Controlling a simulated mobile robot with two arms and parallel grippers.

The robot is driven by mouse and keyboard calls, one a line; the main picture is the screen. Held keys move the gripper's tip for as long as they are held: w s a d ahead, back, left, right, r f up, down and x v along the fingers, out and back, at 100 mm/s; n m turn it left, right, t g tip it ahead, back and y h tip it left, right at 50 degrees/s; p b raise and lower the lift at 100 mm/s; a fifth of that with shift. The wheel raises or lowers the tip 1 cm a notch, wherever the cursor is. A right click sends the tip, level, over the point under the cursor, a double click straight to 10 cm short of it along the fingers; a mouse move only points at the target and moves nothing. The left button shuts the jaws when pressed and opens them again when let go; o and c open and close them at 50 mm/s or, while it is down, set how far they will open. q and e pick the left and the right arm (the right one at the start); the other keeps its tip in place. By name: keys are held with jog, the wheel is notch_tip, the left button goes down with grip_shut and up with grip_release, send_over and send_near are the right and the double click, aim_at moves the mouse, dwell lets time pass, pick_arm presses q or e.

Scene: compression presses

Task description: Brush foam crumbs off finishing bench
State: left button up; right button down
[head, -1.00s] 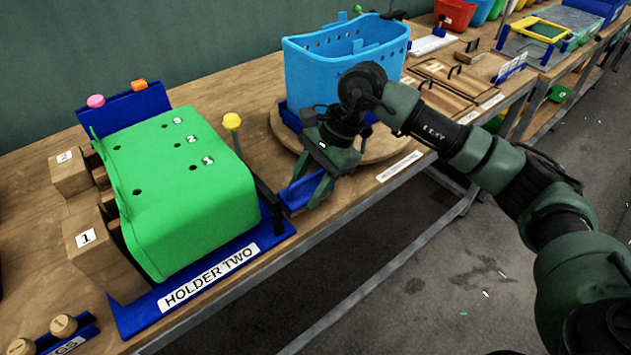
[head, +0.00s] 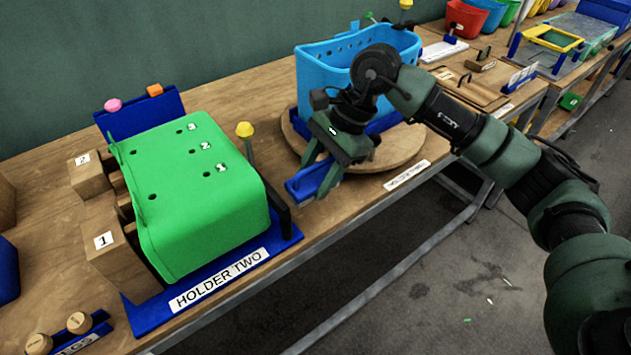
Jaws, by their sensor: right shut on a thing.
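The wooden finishing bench (head: 250,99) runs from lower left to upper right. My right gripper (head: 322,178) hangs low over its front edge, between the green bin and the round wooden turntable. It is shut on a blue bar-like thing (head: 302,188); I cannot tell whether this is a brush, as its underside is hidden. No foam crumbs can be made out on the bench top. A few small pale and green specks (head: 490,301) lie on the floor. My left gripper is not in view.
The green bin (head: 195,215) lies in the blue holder labelled HOLDER TWO (head: 285,240). A yellow-topped post (head: 245,130) stands beside it. A light blue bin (head: 325,75) stands on the turntable (head: 395,150). Wooden blocks (head: 115,255) are at left.

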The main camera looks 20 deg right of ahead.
jog(key=shift+r, duration=0.25)
jog(key=shift+r+p, duration=0.45)
jog(key=shift+r, duration=1.05)
